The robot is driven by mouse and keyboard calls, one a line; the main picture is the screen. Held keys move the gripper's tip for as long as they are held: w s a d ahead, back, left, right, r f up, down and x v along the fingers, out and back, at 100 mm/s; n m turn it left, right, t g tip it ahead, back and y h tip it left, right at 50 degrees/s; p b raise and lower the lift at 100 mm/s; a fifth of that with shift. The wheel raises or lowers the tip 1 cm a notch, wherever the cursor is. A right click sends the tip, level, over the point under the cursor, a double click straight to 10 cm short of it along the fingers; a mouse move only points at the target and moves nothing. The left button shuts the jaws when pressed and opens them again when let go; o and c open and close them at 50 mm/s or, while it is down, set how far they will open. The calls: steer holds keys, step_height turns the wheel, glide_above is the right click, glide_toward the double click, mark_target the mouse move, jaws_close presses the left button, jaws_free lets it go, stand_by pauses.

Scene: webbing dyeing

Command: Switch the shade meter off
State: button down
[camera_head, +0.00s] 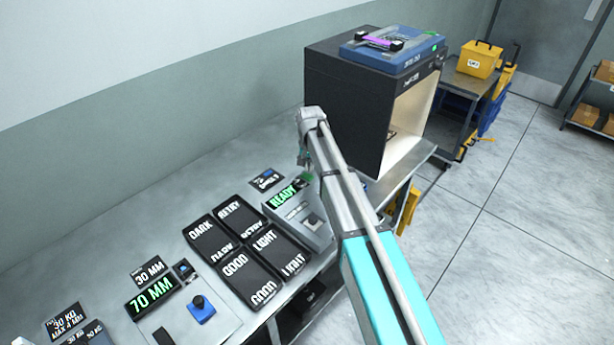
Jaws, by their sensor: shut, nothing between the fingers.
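A grey device with a lit green READY display (286,195) sits on the bench just right of the labelled black trays; it appears to be the shade meter. Its sloped grey body (315,228) has a small dark part on top, and my arm covers its right side. A small green patch shows at its back, near my gripper; I cannot tell if it is a switch. My gripper (305,163) is shut and empty, pointing down above the back of this device. I cannot tell whether it touches anything.
Black trays (237,252) marked DARK, RETRY, GOOD and LIGHT lie left of the device. A large black light box (342,105) stands behind to the right, with a blue device (392,55) on top. A 70 MM display (150,296) and blue knob (201,308) sit at front left.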

mark_target(309, 177)
steer(key=shift+f+b, duration=1.7)
stand_by(1.7)
steer(key=shift+r, duration=0.1)
steer(key=shift+r+p, duration=3.45)
steer(key=shift+p, duration=0.1)
steer(key=shift+n, duration=0.3)
steer(key=s+d, duration=1.2)
steer(key=d, duration=0.1)
steer(key=shift+s, duration=0.1)
steer(key=s+d+n, duration=0.1)
steer(key=s+d, duration=0.9)
steer(key=s, duration=0.3)
steer(key=shift+s, duration=0.35)
